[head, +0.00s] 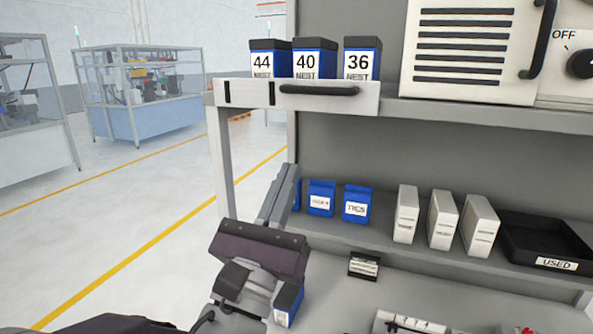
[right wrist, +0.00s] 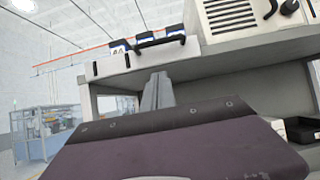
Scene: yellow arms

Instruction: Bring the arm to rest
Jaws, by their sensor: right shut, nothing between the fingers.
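My right gripper (head: 287,180) is in the lower middle of the head view, its grey fingers pointing up and away beside the shelf unit's left post. The fingers are together and hold nothing. In the right wrist view the shut fingers (right wrist: 157,90) rise above the wide dark purple gripper body, below the upper shelf. The fingers partly cover a blue box at the left end of the lower shelf (head: 380,237). My left gripper is not seen.
Boxes marked 44 (head: 268,60), 40 (head: 314,60) and 36 (head: 361,60) stand on the upper shelf. Below are blue boxes (head: 321,198), white boxes (head: 442,219) and a black USED tray (head: 545,238). A blue box (head: 288,303) stands close beside my wrist. The left floor is open.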

